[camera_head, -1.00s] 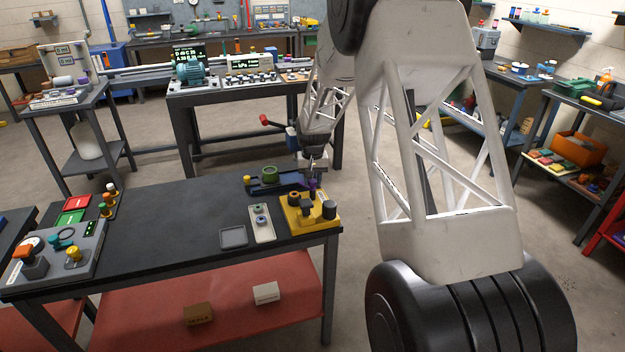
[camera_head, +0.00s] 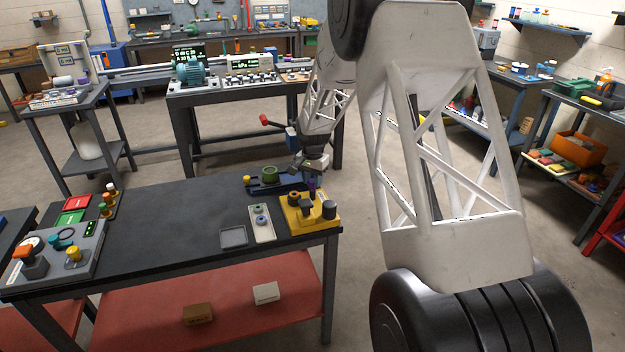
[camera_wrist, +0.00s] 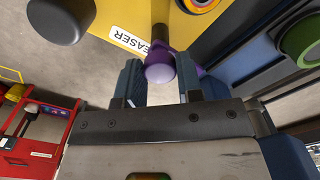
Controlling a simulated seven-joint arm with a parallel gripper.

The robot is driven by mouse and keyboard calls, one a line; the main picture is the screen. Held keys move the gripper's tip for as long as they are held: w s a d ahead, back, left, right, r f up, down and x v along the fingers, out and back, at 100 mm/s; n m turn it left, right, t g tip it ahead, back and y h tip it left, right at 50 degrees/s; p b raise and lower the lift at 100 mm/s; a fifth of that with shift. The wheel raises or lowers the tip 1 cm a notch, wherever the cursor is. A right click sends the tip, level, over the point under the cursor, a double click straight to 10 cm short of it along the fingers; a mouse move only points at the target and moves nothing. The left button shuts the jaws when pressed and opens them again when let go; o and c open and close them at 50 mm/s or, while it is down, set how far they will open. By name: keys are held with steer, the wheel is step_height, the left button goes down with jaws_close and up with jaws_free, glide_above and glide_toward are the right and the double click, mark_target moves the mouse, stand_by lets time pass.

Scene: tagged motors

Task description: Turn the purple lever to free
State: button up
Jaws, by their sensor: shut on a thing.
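The purple lever (camera_wrist: 160,68) has a rounded knob and stands at the edge of a yellow fixture (camera_wrist: 185,28) with a partly hidden label ending in "EASER". In the head view the lever (camera_head: 312,188) is small, at the fixture's back right corner on the dark bench. My gripper (camera_wrist: 160,82) has its two blue-grey fingers on either side of the lever's knob and is shut on it. In the head view my gripper (camera_head: 311,174) reaches down to the lever at a tilt. Finger contact is too small to see there.
A blue fixture with a green ring (camera_head: 269,174) lies just left of my gripper. The yellow fixture also bears dark round knobs (camera_head: 329,209). A pale plate (camera_head: 261,223) and a grey tray (camera_head: 233,237) lie to its left. The bench middle is clear.

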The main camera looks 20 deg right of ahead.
mark_target(312, 180)
steer(key=o, duration=0.9)
steer(key=shift+r, duration=0.15)
steer(key=shift+r, duration=3.75)
